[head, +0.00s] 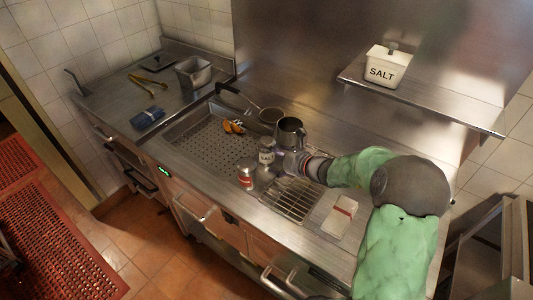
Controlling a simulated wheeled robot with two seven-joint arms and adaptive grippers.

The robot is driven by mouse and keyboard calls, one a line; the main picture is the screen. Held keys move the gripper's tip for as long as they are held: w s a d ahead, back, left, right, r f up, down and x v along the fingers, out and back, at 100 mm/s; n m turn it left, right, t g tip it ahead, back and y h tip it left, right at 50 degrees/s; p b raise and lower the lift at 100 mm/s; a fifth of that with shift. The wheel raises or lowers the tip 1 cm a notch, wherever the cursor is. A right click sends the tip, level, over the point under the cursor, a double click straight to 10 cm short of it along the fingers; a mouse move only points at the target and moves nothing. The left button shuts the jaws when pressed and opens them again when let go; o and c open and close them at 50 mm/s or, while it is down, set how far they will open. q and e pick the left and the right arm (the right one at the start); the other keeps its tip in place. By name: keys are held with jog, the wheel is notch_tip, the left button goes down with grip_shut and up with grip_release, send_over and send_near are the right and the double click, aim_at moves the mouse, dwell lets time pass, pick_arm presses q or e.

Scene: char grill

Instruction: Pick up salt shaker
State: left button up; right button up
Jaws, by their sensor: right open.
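My right gripper (280,160) reaches in from the right over the counter, at the cluster of small shakers. It is open, but its fingers are small and partly lost among the metal items. A silver shaker with a pale label (266,156) stands right by the fingertips; its label is too small to read surely, and I cannot tell whether the fingers touch it. A second shaker with a red label (247,179) stands just left and nearer. A white box marked SALT (386,72) sits on the wall shelf, well away from the gripper. My left gripper is not in view.
A dark metal pitcher-like object (290,132) shows just behind the gripper. A perforated grill tray (205,142) with orange food and a pan (268,115) lies left. Tongs (150,82) lie far left.

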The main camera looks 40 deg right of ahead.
aim_at(270, 154)
jog(key=shift+b+x, duration=1)
jog(key=shift+x, duration=1.65)
jog(key=shift+a+r, duration=0.1)
jog(key=c, duration=1)
jog(key=shift+r, duration=0.1)
